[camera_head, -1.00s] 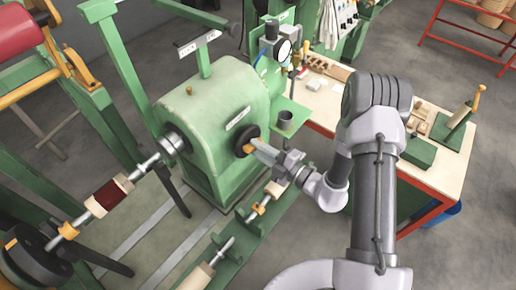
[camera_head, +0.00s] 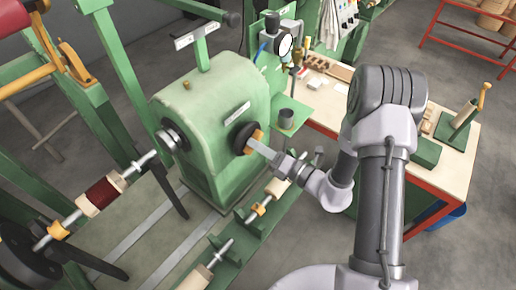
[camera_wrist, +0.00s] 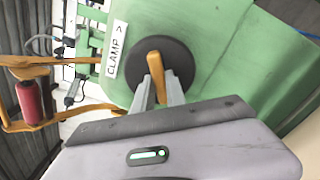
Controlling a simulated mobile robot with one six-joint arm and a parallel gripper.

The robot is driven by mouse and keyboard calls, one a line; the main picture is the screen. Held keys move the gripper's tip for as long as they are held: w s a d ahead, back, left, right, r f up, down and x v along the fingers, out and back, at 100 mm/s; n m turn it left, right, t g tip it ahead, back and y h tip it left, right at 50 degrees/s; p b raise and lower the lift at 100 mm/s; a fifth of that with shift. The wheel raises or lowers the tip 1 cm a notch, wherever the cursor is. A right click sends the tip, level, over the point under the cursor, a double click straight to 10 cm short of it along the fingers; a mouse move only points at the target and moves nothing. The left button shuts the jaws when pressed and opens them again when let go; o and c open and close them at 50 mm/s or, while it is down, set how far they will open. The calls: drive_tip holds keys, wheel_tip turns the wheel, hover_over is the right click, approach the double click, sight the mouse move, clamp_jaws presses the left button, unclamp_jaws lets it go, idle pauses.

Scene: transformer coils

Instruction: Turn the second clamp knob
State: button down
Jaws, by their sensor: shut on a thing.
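The clamp knob is a black disc with an orange-brown bar handle (camera_wrist: 161,58) across its face. In the head view the black disc (camera_head: 241,136) is partly hidden by the handle and my gripper. My gripper (camera_wrist: 161,88) is shut on the handle, one grey finger on each side of it. In the head view my gripper (camera_head: 262,150) reaches the knob from the right.
A green rail with shafts (camera_head: 245,222) runs below my gripper. A dark cup (camera_head: 286,118) stands on a green shelf beside the housing. A wooden-topped bench (camera_head: 330,125) stands behind my arm. A spindle with a dark red coil (camera_head: 104,190) is at left.

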drive_tip(key=shift+d+f+n+b, duration=0.1)
drive_tip(key=shift+f+n+b, duration=0.05)
drive_tip(key=shift+n+b, duration=4.65)
drive_tip(key=shift+n+p, duration=0.7)
drive_tip(key=shift+n, duration=0.3)
drive_tip(key=c, duration=1.4)
unclamp_jaws()
drive_tip(key=shift+o, duration=0.2)
